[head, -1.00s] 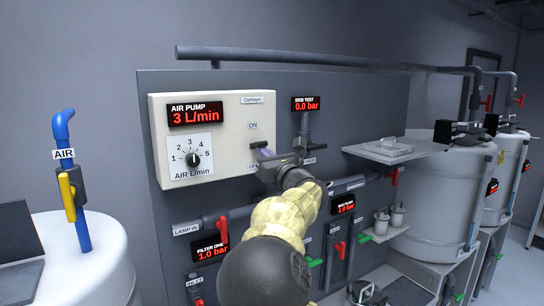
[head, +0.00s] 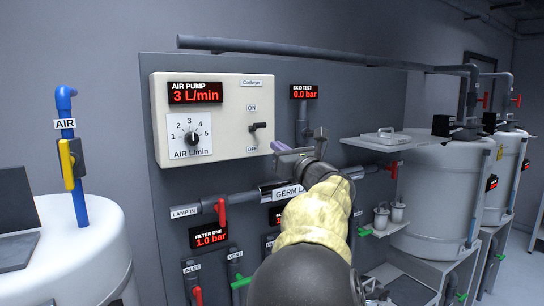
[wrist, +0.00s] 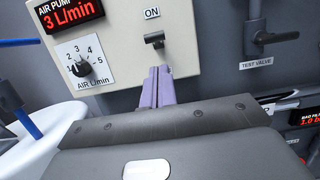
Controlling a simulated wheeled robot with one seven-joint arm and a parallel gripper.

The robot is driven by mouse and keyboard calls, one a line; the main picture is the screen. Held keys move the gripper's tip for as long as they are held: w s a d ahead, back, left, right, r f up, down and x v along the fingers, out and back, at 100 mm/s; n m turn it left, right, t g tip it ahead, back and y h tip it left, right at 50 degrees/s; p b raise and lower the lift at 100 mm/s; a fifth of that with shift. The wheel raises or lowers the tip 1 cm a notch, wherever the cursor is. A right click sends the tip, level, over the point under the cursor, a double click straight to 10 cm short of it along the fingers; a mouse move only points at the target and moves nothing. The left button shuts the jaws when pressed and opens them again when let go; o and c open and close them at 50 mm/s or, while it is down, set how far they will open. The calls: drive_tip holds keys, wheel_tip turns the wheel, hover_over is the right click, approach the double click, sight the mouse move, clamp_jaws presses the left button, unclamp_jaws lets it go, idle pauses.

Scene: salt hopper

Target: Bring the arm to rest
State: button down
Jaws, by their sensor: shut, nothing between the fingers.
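My gripper (head: 280,148) is shut and empty, in front of the white air pump box at its lower right corner. Its purple fingers (wrist: 158,88) lie together in the wrist view, pointing toward the box just below the toggle switch (wrist: 154,39). The switch also shows in the head view (head: 257,127), between the ON and OFF labels, with a visible gap to my fingers. My arm, in a pale yellow sleeve, reaches up from the bottom of the head view.
The air pump box (head: 230,140) shows 3 L/min above its dial (head: 191,138). Below are pipes with a red lamp-in valve (head: 221,211). A blue air pipe with a yellow valve (head: 68,164) stands left. A shelf (head: 375,144) and white tanks (head: 435,195) stand right.

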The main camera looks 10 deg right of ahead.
drive_tip(key=shift+s+d+f, duration=0.25)
drive_tip(key=shift+s, duration=0.3)
drive_tip(key=s+d+f+m+g+h, duration=0.25)
drive_tip(key=d+f+m+h, duration=0.25)
drive_tip(key=f+m, duration=0.7)
drive_tip(key=s+d+f+m+g+h, duration=0.25)
drive_tip(key=d+f+m+h, duration=0.25)
drive_tip(key=f+m, duration=0.65)
drive_tip(key=s+a+f+m+g, duration=0.3)
drive_tip(key=s+f+m+g, duration=0.1)
drive_tip(key=s+f, duration=0.3)
drive_tip(key=s+a+f+m+g+y, duration=0.1)
drive_tip(key=s+a+f+m+g, duration=0.2)
drive_tip(key=s+f+m, duration=0.4)
drive_tip(key=s+a+f+m+g+y, duration=0.1)
drive_tip(key=s+a+f+m+g, duration=0.2)
drive_tip(key=s, duration=1)
wheel_tip(320, 180, down, 4)
drive_tip(key=m+g, duration=0.1)
drive_tip(key=m, duration=0.2)
drive_tip(key=shift+g, duration=0.3)
